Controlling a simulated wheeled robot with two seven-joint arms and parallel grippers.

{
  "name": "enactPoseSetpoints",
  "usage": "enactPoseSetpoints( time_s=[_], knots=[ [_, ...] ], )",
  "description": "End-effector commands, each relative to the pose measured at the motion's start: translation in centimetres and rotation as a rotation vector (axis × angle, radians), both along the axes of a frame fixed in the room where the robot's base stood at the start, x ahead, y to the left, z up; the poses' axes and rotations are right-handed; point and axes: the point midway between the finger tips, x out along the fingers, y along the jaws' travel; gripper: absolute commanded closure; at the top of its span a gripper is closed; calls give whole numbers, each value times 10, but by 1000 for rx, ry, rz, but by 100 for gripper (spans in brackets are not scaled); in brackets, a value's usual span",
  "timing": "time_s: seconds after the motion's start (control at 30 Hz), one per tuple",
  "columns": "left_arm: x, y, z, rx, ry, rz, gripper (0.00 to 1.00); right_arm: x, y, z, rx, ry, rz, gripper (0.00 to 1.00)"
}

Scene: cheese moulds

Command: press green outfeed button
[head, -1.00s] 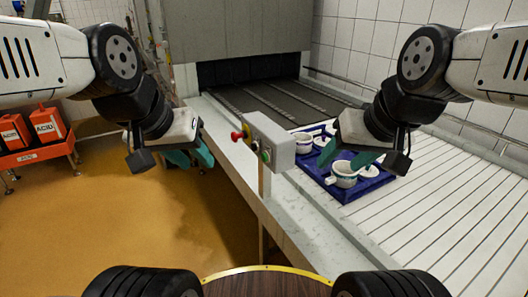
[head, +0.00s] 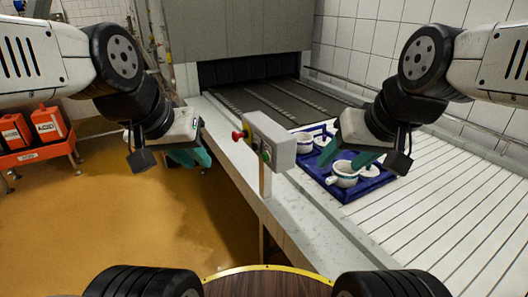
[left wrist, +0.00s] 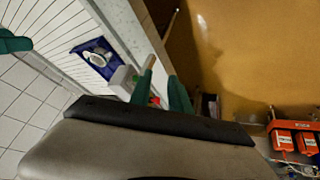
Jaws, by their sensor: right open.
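The grey button box (head: 272,138) stands on a post beside the conveyor in the head view. Its green button (head: 266,156) is low on the face turned toward me. A red mushroom button (head: 238,135) sticks out of its left side. My left gripper (head: 190,158) is left of the box, apart from it. In the left wrist view its teal fingers (left wrist: 160,88) have a gap between them, with nothing held. The box (left wrist: 122,80) shows there beside one finger, partly hidden. My right gripper (head: 352,162) is open and empty above the conveyor, right of the box.
A blue tray (head: 347,195) with white pots sits on the slatted conveyor (head: 420,215), near a dark machine opening (head: 245,68). A pale ledge (head: 290,222) runs along the conveyor. Orange acid canisters (head: 47,123) stand far left; the yellow floor is clear.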

Motion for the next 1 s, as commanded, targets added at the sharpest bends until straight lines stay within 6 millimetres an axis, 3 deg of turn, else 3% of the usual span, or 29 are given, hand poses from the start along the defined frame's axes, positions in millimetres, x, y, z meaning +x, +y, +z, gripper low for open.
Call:
enactPoseSetpoints(
  time_s=[0.03,0.1,1.0],
  knots=[
    [0,0,0,0,0,0,89,0,0,0,0,0,0,45],
    [0,0,0,0,0,0,100,0,0,0,0,0,0,45],
    [0,0,0,0,0,0,100,0,0,0,0,0,0,45]
  ],
)
